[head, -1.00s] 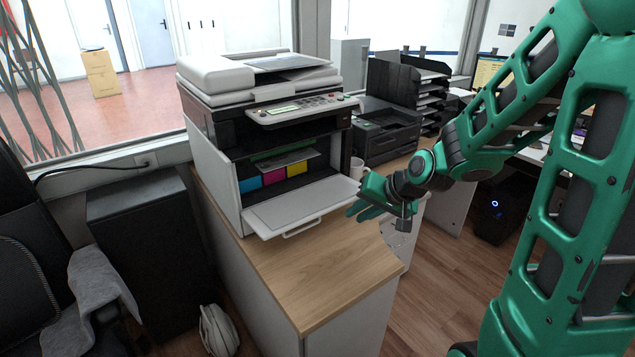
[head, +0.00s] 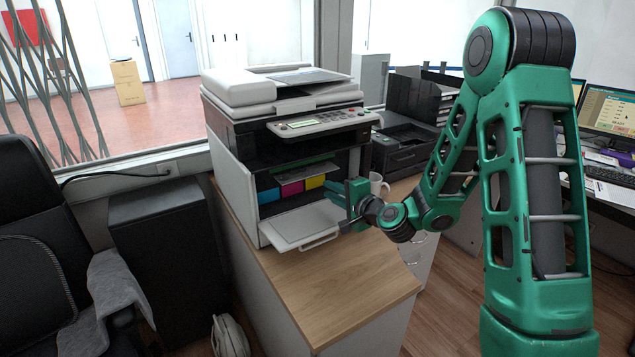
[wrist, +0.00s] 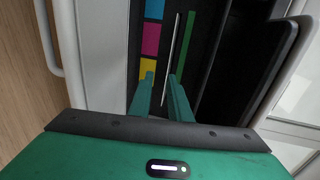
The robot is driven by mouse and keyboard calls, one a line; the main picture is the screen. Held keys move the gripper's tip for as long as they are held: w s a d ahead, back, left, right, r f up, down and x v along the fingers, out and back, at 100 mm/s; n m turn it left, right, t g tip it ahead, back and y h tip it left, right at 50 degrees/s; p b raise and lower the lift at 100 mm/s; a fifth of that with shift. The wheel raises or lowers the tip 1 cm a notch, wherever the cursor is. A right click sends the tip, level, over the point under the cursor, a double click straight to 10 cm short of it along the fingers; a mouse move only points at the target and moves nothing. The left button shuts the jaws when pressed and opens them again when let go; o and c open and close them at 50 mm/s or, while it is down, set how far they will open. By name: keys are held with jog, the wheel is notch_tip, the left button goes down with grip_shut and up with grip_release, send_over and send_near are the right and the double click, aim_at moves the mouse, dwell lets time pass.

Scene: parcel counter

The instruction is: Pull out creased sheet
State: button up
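The creased sheet shows as a thin grey piece (head: 303,173) inside the printer's (head: 290,130) open front, just above the colour cartridges. In the wrist view it is seen nearly edge-on as a thin pale strip (wrist: 173,50), its near end between my fingers. Its creases are too small to make out. My gripper (head: 338,196) is at the right side of the opening, above the lowered front panel (head: 300,226). In the wrist view my gripper (wrist: 161,80) is open, with a gap between the fingers. The strip runs closer to the right finger; contact cannot be told.
Cyan (head: 268,195), magenta (head: 291,188) and yellow (head: 315,182) cartridges sit in the opening. A white mug (head: 378,185) stands right of the printer, near a black printer (head: 400,145). The wooden counter's (head: 345,290) front part is clear.

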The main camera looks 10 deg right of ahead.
aim_at(312, 175)
jog(key=shift+r+x, duration=0.3)
jog(key=shift+x, duration=1.35)
jog(key=shift+r+x, duration=0.35)
jog(key=shift+x, duration=1.25)
jog(key=shift+r+x, duration=0.3)
jog(key=shift+x, duration=1.35)
jog(key=shift+w, duration=0.1)
grip_shut()
jog(key=shift+f, duration=0.1)
